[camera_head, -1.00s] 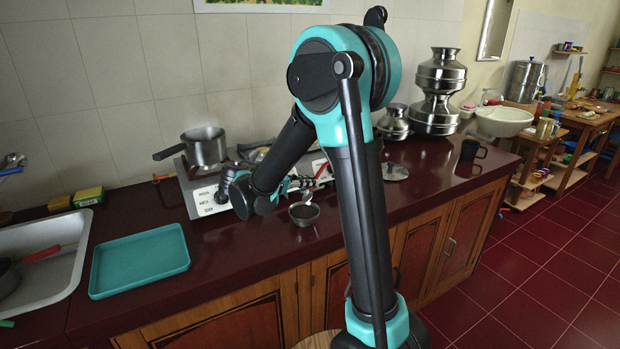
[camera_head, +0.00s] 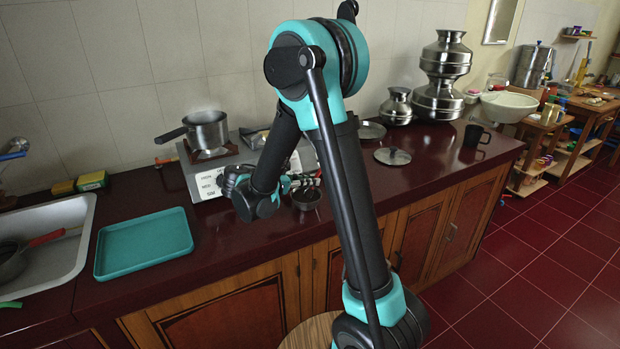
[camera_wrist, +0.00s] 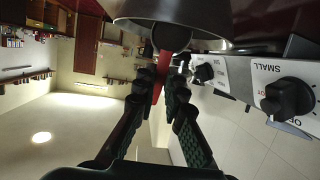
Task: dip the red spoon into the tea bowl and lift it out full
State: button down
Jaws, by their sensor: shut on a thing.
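The small metal tea bowl (camera_head: 308,204) stands on the dark red counter in front of the stove, its inside dark. My gripper (camera_head: 303,181) is at the bowl's rim in the head view and partly covers it. In the wrist view my gripper (camera_wrist: 168,88) is shut on the red handle of the spoon (camera_wrist: 160,66). The spoon's grey head (camera_wrist: 164,38) shows against the bowl (camera_wrist: 205,25), which fills the top of that view. I cannot tell whether the spoon's head is inside the bowl or holds anything. The spoon cannot be made out in the head view.
The stove (camera_head: 207,182) is close behind my gripper, with a handled pot (camera_head: 207,130) on it. A teal tray (camera_head: 143,243) lies left, by the sink (camera_head: 82,222). A lid (camera_head: 393,156) and black mug (camera_head: 476,137) are right. Bare counter lies between tray and bowl.

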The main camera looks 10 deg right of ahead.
jog(key=shift+f+g+y, duration=0.25)
jog(key=shift+g+y, duration=0.05)
jog(key=shift+y, duration=0.6)
jog(key=y, duration=0.2)
jog(key=d+f+g+y, duration=0.1)
jog(key=shift+w+g+y, duration=0.15)
jog(key=shift+g+y, duration=0.15)
jog(key=shift+y, duration=0.1)
jog(key=y, duration=0.1)
jog(key=d+r+g+y, duration=0.1)
jog(key=y, duration=0.1)
jog(key=shift+w+r, duration=0.1)
jog(key=shift+w, duration=0.1)
jog(key=shift+a+r, duration=0.15)
jog(key=shift+r, duration=0.3)
jog(key=shift+w+r+y, duration=0.1)
jog(key=shift+r+y, duration=0.2)
jog(key=shift+r, duration=0.45)
jog(key=shift+d, duration=0.2)
jog(key=shift+a+h, duration=0.15)
jog(key=shift+h, duration=0.45)
